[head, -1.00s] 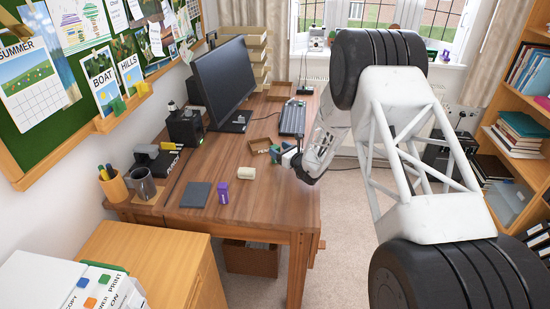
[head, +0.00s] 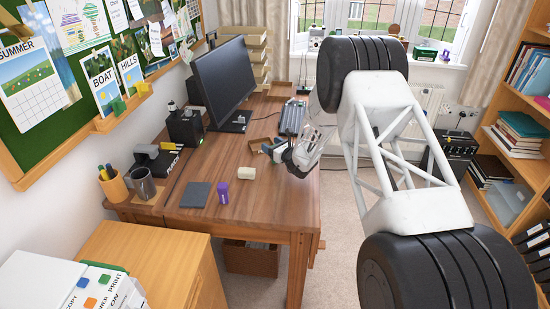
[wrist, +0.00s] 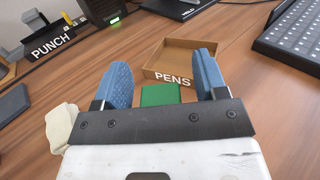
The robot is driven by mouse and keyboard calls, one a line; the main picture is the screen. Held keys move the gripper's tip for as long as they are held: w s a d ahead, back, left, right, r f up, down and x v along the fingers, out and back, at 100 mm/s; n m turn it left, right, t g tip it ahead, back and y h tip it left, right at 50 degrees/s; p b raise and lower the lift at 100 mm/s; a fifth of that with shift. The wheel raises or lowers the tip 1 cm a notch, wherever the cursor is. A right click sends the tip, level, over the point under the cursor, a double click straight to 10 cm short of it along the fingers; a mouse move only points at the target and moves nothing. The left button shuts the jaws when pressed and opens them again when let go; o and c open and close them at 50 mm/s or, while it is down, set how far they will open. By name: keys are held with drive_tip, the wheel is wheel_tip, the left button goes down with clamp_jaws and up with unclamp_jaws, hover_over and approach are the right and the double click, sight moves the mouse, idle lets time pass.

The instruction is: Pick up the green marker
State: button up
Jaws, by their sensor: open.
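A green piece (wrist: 160,94) shows between my fingers in the wrist view, just in front of my gripper's dark mount. Only a flat green patch of it is visible, so I cannot tell for sure that it is the marker. My gripper (wrist: 162,65) is open, with one blue finger on each side of the green piece. I cannot tell how high the fingers are above it. In the head view my gripper (head: 270,150) is over the right part of the desk, and the green piece is not clear there.
An open tray marked PENS (wrist: 184,62) lies just beyond my fingertips and looks empty. A cream block (wrist: 60,126) is to the left. The keyboard (wrist: 292,38) is at the right. A purple item (head: 223,192), dark pad (head: 195,194) and pen cup (head: 114,186) stand farther left.

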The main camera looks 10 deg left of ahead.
clamp_jaws()
idle(0.4)
drive_tip(key=shift+r, duration=0.1)
drive_tip(key=shift+r, duration=0.8)
drive_tip(key=s+d+r, duration=0.1)
drive_tip(key=s+d, duration=0.1)
drive_tip(key=s, duration=0.5)
drive_tip(key=s+d+r, duration=0.2)
drive_tip(key=s+d, duration=0.1)
drive_tip(key=s, duration=0.5)
drive_tip(key=shift+s+r, duration=0.1)
